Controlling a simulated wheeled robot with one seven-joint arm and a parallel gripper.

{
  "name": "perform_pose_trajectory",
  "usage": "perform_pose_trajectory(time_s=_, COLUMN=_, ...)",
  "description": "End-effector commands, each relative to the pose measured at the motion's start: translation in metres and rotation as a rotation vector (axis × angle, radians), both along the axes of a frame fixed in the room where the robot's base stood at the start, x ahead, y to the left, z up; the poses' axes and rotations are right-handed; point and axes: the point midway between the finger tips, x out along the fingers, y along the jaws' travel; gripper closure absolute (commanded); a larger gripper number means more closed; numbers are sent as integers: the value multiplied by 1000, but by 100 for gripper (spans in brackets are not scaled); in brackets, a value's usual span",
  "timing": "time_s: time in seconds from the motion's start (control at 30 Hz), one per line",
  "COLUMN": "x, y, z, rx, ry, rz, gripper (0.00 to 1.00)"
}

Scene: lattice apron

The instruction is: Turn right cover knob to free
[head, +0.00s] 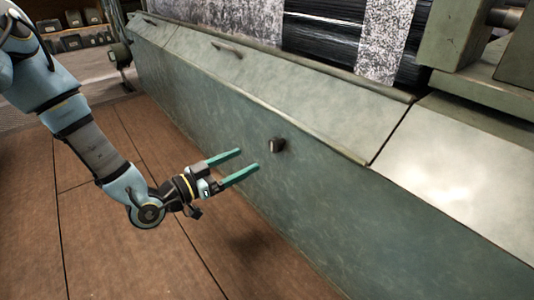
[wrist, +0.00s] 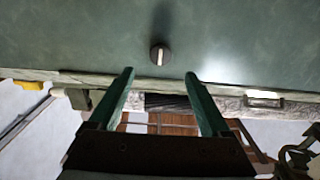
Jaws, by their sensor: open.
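The cover knob (head: 277,145) is a small dark knob on the front face of the long green cover panel (head: 330,220) in the head view. It also shows in the wrist view (wrist: 160,54), with a pale line running up and down its face. My gripper (head: 240,162) is open and empty, its two green fingers pointing at the panel just left of the knob and apart from it. In the wrist view the gripper (wrist: 159,75) has the knob beyond the fingertips, roughly centred between them. No second knob of this kind shows clearly.
Sloped lid sections (head: 290,95) with a handle (head: 228,47) run along the panel's top. A green machine block (head: 475,45) stands at the upper right. The wooden floor (head: 110,240) before the panel is clear. Shelves with bins (head: 70,35) stand at the back left.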

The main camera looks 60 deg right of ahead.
Motion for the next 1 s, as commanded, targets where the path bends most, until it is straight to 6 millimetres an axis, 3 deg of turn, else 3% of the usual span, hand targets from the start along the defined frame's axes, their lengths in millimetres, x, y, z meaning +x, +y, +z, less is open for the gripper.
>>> perform_pose_trajectory(time_s=0.3, x=-19, y=-56, z=-1, rx=-2, ry=-3, rz=-2, gripper=18)
perform_pose_trajectory(time_s=0.5, x=-25, y=-79, z=-1, rx=0, ry=-1, rz=0, gripper=18)
perform_pose_trajectory(time_s=0.9, x=-27, y=-85, z=0, rx=3, ry=-1, rz=1, gripper=18)
perform_pose_trajectory(time_s=1.0, x=-27, y=-85, z=0, rx=3, ry=-1, rz=1, gripper=30)
